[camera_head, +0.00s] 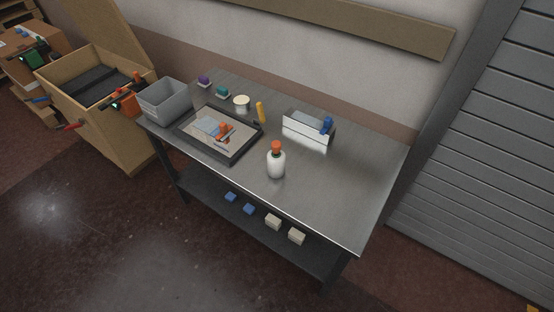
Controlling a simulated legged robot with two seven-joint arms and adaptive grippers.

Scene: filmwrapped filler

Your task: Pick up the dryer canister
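A white rounded bottle with an orange cap (276,164) stands upright near the front edge of the grey metal table (330,205). A small white round tub (241,101) stands farther back, behind the dark tray. No readable label shows which of these is the dryer canister. Neither of my grippers is in view.
A grey bin (167,99) stands at the table's left end. A dark-rimmed tray (236,155) holds an orange-handled tool. A yellow item (260,112) and a white box with a blue item (309,127) are behind. The table's right side is clear. Small blocks lie on the lower shelf (205,190).

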